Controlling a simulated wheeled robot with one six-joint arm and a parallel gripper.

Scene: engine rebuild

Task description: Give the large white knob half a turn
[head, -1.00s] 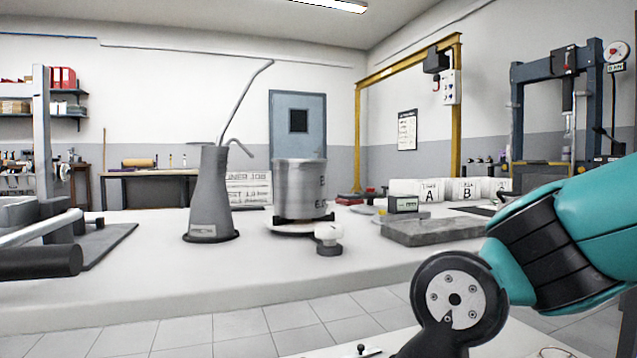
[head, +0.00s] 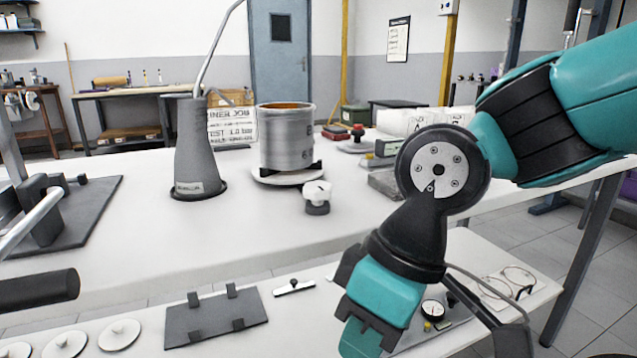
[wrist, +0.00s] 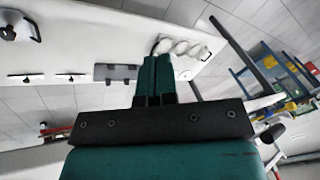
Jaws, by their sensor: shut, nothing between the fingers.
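The large white knob (head: 317,190) sits on a dark round base on the white bench, in front of a metal cylinder in the head view. It stands upright and nothing touches it. My gripper (wrist: 156,65) shows in the wrist view with its two teal fingers together and nothing between them. In the head view my wrist hangs at the lower right, nearer to me and lower than the knob, clearly apart from it. I cannot make out the knob in the wrist view.
The metal cylinder (head: 287,140) stands on a round plate just behind the knob. A grey cone-shaped stand (head: 196,150) with a bent rod is to its left. A lower shelf in front carries a dark plate (head: 215,318) and several white discs.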

